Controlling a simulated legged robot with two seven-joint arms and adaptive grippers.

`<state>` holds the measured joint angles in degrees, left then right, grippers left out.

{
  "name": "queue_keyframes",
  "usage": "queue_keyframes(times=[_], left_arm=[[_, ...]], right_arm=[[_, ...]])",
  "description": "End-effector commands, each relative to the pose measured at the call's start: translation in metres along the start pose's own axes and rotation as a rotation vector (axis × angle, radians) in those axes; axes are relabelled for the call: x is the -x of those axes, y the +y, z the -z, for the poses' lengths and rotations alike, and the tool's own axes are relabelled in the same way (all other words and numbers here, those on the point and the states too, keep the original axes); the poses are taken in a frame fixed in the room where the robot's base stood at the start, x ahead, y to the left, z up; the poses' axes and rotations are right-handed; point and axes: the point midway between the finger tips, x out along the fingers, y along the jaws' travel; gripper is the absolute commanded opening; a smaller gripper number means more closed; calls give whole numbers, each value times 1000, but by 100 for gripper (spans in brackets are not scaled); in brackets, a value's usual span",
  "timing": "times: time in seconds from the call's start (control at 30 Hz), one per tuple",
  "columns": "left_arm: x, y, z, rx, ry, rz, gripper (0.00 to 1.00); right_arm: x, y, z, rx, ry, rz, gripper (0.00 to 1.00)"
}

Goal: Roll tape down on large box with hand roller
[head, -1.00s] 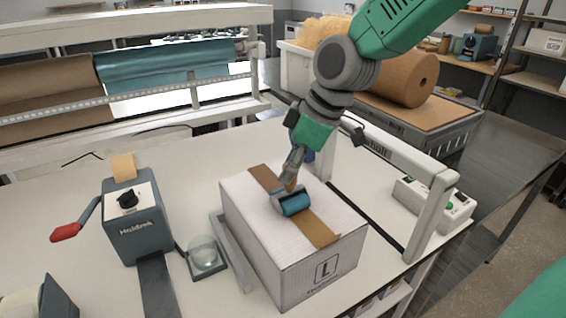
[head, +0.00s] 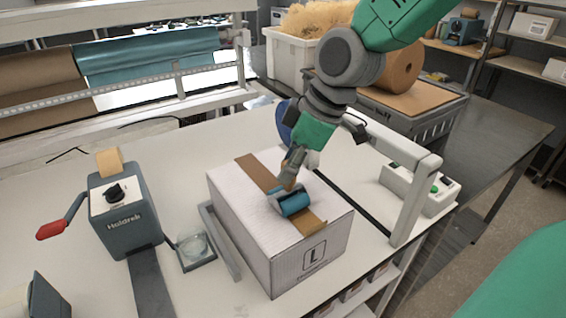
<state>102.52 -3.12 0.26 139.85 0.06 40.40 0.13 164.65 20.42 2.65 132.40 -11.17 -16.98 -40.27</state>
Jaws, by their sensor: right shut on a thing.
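The large white box (head: 243,222), marked L on its front, stands on the white bench. A strip of brown tape (head: 252,170) runs along its top from the back edge to the front edge. My right gripper (head: 289,183) comes down from above and is shut on the hand roller. The hand roller (head: 292,202) has a blue cylinder that sits on the tape, past the middle towards the front edge. The gripper and roller hide part of the tape. My left gripper is not in view.
A grey tape dispenser (head: 128,215) with a red-handled lever stands at left. A small dish of water (head: 195,247) sits between it and the box. A grey rail (head: 220,243) lies along the box's left side. A white frame (head: 412,200) and switch box (head: 420,188) stand at right.

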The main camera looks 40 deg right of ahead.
Motion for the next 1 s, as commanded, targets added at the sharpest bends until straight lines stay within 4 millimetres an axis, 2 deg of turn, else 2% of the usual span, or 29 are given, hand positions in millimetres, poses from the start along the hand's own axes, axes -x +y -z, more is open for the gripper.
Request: queue_keyframes(times=[0.2, 1.0], left_arm=[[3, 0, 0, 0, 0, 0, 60], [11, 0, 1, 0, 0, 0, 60]], right_arm=[[3, -11, -10, -2, -5, 4, 4], [12, -31, -28, -2, -5, 4, 4]])
